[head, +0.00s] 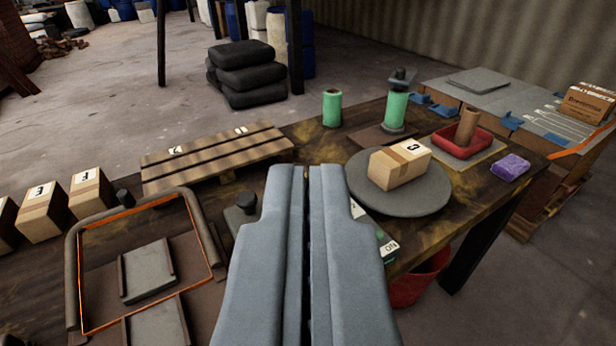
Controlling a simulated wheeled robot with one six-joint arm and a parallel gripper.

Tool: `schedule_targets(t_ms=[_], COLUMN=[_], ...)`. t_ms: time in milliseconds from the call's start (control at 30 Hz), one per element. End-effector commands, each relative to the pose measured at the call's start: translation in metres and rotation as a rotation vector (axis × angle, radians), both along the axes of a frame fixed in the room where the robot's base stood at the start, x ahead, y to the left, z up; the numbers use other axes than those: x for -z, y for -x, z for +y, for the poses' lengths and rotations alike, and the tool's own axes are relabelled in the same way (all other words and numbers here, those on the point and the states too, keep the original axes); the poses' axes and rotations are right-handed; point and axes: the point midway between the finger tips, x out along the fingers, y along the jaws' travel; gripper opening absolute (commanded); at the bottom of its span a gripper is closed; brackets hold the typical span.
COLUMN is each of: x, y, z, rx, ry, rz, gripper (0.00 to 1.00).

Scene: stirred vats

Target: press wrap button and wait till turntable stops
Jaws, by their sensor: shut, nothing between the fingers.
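The turntable (425,202) is a round grey disc on the dark worktable, right of my gripper. A cardboard box (398,165) with a number label sits on it, with no wrap film that I can make out. My gripper (304,172) is shut and empty, pointing away over the table in the middle of the view. A green part with white labels (388,247) shows just right of the fingers, mostly hidden behind them. I cannot tell whether it bears the wrap button. A dark knob (246,202) on a grey block stands just left of the fingers.
Green film rolls (332,108) stand behind the turntable, one on a post (396,108). A red tray (462,142) with a brown roll and a purple block (510,167) lie right. A slatted pallet (215,155), an orange-edged frame (80,270) and cardboard boxes (92,190) are left.

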Motion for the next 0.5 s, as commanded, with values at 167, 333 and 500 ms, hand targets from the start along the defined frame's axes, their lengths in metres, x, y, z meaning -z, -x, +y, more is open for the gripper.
schedule_targets(t_ms=[167, 333, 500], x=[0.002, 0.007, 0.014], y=[-0.035, -0.072, -0.108], z=[0.0, 0.0, -0.001], rx=[0.006, 0.014, 0.025], ry=[-0.056, -0.118, -0.179], rz=[0.061, 0.125, 0.187], gripper=[0.0, 0.0, 0.0])
